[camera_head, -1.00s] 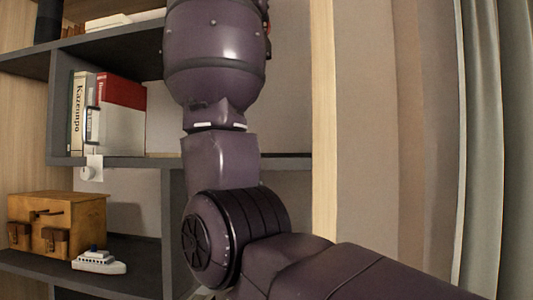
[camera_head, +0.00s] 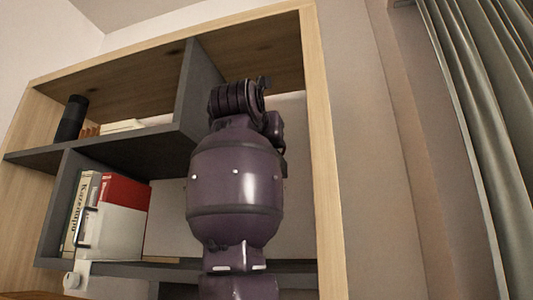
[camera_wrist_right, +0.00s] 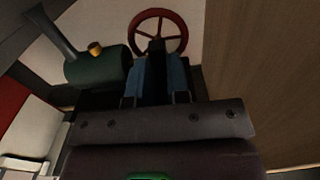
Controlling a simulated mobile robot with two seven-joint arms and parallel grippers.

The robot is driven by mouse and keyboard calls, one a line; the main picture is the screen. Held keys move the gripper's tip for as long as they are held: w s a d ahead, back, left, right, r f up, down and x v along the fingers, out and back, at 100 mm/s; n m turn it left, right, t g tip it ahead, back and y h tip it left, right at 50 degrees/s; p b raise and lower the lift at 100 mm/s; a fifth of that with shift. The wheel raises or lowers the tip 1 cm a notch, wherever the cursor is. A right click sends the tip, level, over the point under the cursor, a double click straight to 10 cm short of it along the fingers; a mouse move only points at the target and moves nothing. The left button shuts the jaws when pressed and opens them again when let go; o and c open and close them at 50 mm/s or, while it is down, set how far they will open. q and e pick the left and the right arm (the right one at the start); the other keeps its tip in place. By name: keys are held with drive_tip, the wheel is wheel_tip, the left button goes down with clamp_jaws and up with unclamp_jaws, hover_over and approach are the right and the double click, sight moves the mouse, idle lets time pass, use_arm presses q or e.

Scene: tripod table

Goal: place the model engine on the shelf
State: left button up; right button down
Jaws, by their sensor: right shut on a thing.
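The model engine (camera_wrist_right: 96,68) shows in the right wrist view, with a dark green boiler, a dark chimney, a brass-coloured knob and a red spoked wheel. My right gripper (camera_wrist_right: 158,72) is shut on it, its blue-padded fingers just below the wheel. The shelf (camera_head: 125,143) is a tall unit with dark grey boards and a light wood frame. In the head view my right arm rises in front of its right-hand side and hides the gripper and engine. Whether the engine touches a board cannot be told. My left gripper is in neither view.
White and red books or binders (camera_head: 122,210) stand in the left middle compartment. A black cylinder (camera_head: 71,118) stands on the board above, beside a low white item (camera_head: 122,126). A dark upright divider (camera_head: 198,85) parts the top section. Grey curtains (camera_head: 470,130) hang at the right.

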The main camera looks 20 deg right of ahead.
drive_tip(key=shift+f+p, duration=0.4)
drive_tip(key=shift+f, duration=8.45)
drive_tip(key=shift+f, duration=0.15)
drive_tip(key=c, duration=1.1)
unclamp_jaws()
